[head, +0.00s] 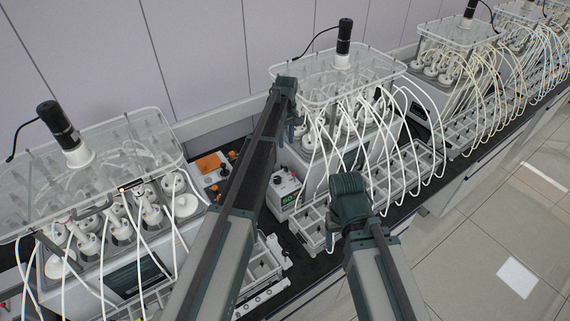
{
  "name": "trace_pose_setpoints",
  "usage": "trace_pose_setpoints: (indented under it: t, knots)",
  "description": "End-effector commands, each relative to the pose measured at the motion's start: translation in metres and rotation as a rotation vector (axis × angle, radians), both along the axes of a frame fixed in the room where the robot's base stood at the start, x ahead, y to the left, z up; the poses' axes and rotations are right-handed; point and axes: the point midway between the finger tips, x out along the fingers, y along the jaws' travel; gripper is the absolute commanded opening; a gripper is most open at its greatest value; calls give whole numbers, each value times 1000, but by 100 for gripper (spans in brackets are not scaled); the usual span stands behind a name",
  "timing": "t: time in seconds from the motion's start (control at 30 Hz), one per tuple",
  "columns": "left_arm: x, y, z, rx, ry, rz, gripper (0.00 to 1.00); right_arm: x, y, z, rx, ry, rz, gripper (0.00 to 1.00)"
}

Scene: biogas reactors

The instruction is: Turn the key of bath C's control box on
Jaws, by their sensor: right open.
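No letter naming bath C is readable. My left gripper (290,128) hangs down above and behind this box, in front of the middle bath (325,150); its fingers are small and dark, so their opening is unclear. My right gripper (329,241) is open, low over the rack in front of the middle bath, its fingers mostly hidden by its wrist.
Clear-lidded baths with white tubes and black motors line the bench; the left bath (130,265) is nearest. A box with orange parts (210,170) stands behind my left arm. Tube racks (315,228) edge the bench. The tiled floor (490,230) at right is clear.

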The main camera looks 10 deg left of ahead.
Motion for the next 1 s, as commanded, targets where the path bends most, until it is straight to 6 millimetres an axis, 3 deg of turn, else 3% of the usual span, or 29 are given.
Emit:
trace_pose_setpoints:
  t: [1.0]
  knots:
    - [0,0,-130,0,0,-2,40,1,0,-129,-1,-4,21,69]
